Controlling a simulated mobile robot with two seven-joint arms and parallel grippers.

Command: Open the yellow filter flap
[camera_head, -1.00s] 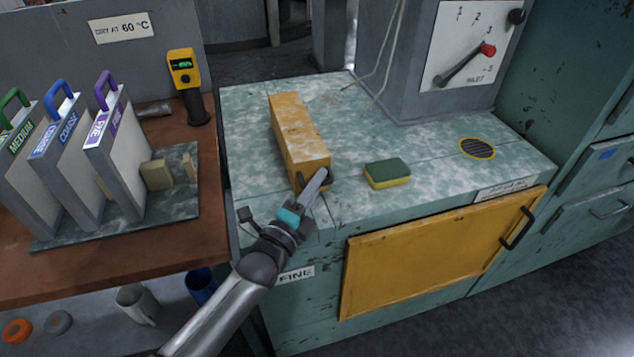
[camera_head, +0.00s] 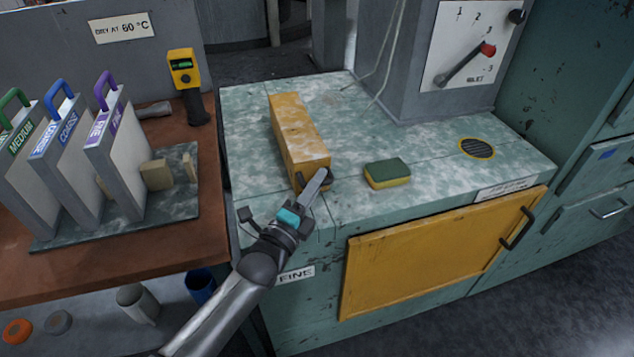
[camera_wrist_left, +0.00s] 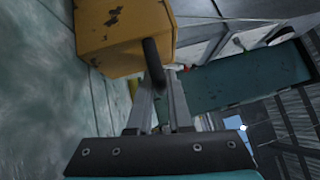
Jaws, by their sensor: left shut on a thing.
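A long yellow box-shaped flap (camera_head: 298,130) with white dusty patches lies on the green counter in the head view. A dark handle sits at its near end. My left gripper (camera_head: 326,177) is at that near end and is shut on the dark handle (camera_wrist_left: 153,62), which shows between the fingers in the left wrist view. The yellow flap (camera_wrist_left: 110,28) fills the upper left there. It looks closed down on the counter; its hinge cannot be made out. My right gripper is not in view.
A green and yellow sponge (camera_head: 387,173) lies right of the flap. A round grate (camera_head: 477,148) is farther right. A yellow front panel (camera_head: 430,255) with a black handle is below the counter edge. Filter frames (camera_head: 122,150) stand on the brown bench at left.

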